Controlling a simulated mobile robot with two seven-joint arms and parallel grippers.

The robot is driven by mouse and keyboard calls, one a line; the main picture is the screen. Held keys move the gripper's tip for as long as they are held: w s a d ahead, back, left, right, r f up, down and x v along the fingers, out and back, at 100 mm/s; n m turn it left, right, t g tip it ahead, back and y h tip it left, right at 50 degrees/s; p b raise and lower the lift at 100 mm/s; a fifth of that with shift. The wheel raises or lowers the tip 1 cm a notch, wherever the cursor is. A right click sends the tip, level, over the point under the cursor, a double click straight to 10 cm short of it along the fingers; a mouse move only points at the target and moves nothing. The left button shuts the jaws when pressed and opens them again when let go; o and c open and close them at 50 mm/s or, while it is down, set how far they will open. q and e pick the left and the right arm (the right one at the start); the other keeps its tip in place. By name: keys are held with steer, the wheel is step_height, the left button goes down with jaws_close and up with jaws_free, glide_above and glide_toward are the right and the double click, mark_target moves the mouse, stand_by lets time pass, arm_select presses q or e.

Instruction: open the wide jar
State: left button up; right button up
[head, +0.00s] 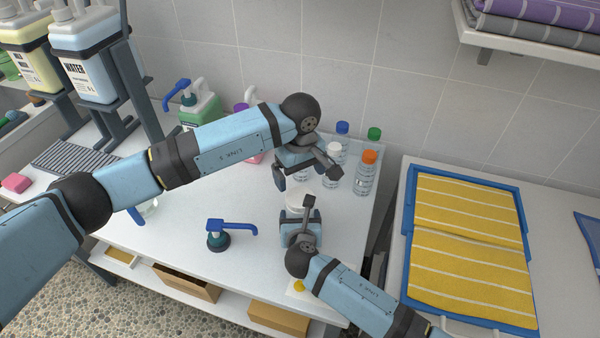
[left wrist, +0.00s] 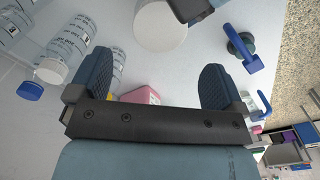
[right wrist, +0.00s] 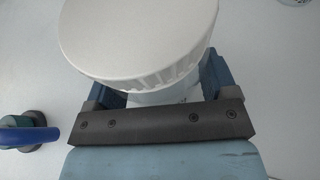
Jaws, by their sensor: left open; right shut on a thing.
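The wide jar stands on the white table with its broad white ribbed lid (right wrist: 140,35) on top; a little of its pale body (right wrist: 165,95) shows below the lid in the right wrist view. The lid also shows in the left wrist view (left wrist: 160,27). My right gripper (head: 301,214) is shut on the jar's body, its fingers on either side below the lid. My left gripper (head: 306,176) is open and empty, just above and behind the jar in the head view. Its spread fingers (left wrist: 155,78) are apart from the lid. The arms partly hide the jar in the head view.
Several clear bottles with coloured caps, one orange (head: 369,156), stand close behind my left gripper. A blue-topped pump (head: 219,234) stands left of the jar. A blue tray (head: 408,215) with yellow striped towels lies on the right. The table's middle is mostly free.

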mark_target(300, 197)
arm_select(q)
steer(key=shift+m, duration=0.3)
steer(key=shift+f, duration=3.85)
steer(key=c, duration=1)
steer(key=shift+o, duration=0.2)
steer(key=shift+n, duration=1.7)
